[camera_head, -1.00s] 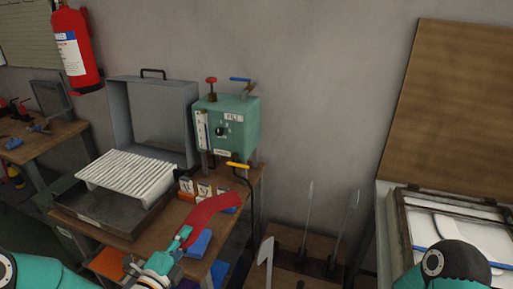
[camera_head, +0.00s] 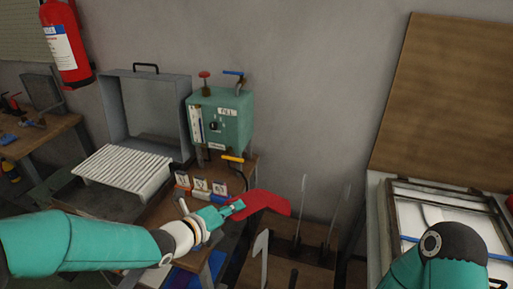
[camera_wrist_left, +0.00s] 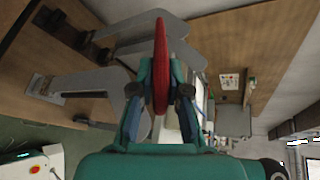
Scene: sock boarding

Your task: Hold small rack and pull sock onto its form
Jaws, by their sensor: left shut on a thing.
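My left gripper (camera_head: 236,207) is shut on a red sock (camera_head: 266,203), which extends to the right from the fingers. In the left wrist view the sock (camera_wrist_left: 160,62) shows edge-on, upright between the fingers. The small wooden rack (camera_head: 308,252) stands below and right of the sock, with thin upright grey forms, including one at its left (camera_head: 262,258) and one at its back (camera_head: 301,205). The sock is apart from the back form in the head view. Flat grey forms (camera_wrist_left: 88,83) also show in the left wrist view. My right gripper is out of view.
A workbench at left holds a green control box (camera_head: 226,120), an open grey box (camera_head: 150,112), a white slatted rack (camera_head: 122,170) and small labelled boxes (camera_head: 201,184). An open press with a wooden lid (camera_head: 445,95) stands at right.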

